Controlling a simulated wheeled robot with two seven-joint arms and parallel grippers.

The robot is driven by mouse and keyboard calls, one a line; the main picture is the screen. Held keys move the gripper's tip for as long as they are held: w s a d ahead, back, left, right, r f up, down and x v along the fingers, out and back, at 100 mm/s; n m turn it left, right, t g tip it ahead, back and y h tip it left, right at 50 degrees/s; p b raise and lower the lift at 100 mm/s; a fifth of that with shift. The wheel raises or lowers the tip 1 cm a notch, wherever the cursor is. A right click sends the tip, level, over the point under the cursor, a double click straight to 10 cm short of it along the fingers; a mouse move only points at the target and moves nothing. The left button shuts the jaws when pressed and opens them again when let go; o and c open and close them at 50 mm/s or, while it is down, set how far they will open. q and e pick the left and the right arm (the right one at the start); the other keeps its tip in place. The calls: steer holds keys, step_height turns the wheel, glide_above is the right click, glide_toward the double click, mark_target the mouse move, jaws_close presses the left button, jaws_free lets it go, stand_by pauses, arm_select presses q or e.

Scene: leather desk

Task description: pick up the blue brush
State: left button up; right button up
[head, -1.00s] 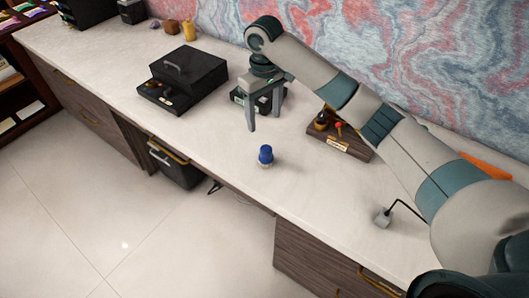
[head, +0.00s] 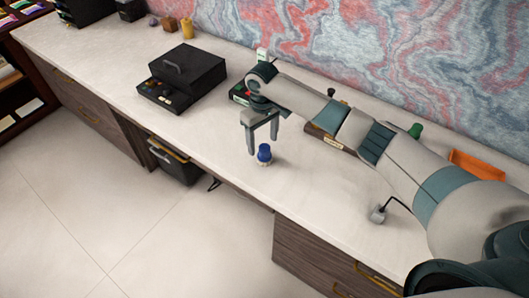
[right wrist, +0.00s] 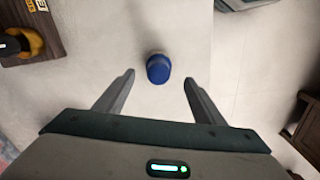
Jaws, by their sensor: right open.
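The blue brush (head: 264,153) stands upright on the pale desk top, with a blue top and a pale base. It also shows in the right wrist view (right wrist: 158,68), seen from above, ahead of and between the fingertips. My right gripper (head: 262,144) is open and empty, with its fingers pointing down just behind and above the brush. The right wrist view shows its two fingers (right wrist: 159,78) spread wide, with no contact on the brush. My left gripper is not in view.
A black box (head: 188,72) with an open tray stands to the left on the desk (head: 215,128). A wooden stand sits partly hidden behind my right arm. The desk's front edge is close to the brush.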

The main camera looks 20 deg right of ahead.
mark_target(265, 146)
steer(key=shift+f, duration=0.7)
steer(key=shift+f, duration=0.1)
steer(key=shift+f+p, duration=0.2)
steer(key=shift+p, duration=0.2)
steer(key=f, duration=0.1)
steer(key=f+p, duration=0.1)
steer(key=f, duration=0.2)
steer(key=shift+s+d, duration=0.15)
steer(key=shift+d, duration=0.1)
steer(key=shift+f, duration=0.3)
steer(key=shift+c, duration=0.7)
steer(key=c, duration=1.1)
steer(key=shift+r, duration=0.2)
